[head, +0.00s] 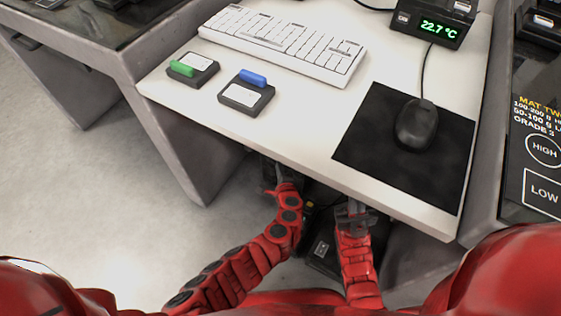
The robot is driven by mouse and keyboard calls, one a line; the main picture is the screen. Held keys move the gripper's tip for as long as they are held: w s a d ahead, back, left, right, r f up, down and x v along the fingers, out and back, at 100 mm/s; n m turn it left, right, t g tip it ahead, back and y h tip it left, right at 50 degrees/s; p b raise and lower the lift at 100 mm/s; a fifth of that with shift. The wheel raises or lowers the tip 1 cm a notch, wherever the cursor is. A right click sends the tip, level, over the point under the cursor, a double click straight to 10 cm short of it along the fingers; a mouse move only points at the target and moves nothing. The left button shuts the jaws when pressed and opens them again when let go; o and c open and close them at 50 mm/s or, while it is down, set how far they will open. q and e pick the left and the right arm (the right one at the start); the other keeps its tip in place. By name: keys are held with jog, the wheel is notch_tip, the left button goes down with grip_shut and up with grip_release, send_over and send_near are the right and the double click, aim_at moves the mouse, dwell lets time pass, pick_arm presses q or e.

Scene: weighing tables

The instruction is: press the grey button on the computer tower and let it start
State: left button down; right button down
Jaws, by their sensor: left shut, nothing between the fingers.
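A dark box, which looks like the computer tower (322,250), stands low under the white desk (300,152). My arms and the desk hide much of it. A small pale-framed patch shows on it, but I cannot make out the grey button. My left gripper (272,176) is shut and empty at the desk's front edge, partly hidden under the desktop. I cannot tell whether it touches anything. My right gripper (356,205) is just below the front edge, right of the left one. Its fingers are too dark and covered to read.
On the desk are a white keyboard (285,42), a green-topped block (193,69), a blue-topped block (246,92), a black mat (375,145) with a mouse (416,124), and a display reading 22.7 °C (437,27). Open floor (90,200) lies to the left.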

dwell(0.5)
pick_arm(q)
jog(key=shift+s+a, duration=0.45)
jog(key=shift+s, duration=0.15)
jog(key=s+a, duration=0.1)
jog(key=s, duration=0.1)
jog(key=s+a+p, duration=0.1)
jog(key=s, duration=0.1)
jog(key=shift+a, duration=0.4)
jog(key=shift+s, duration=0.1)
dwell(0.7)
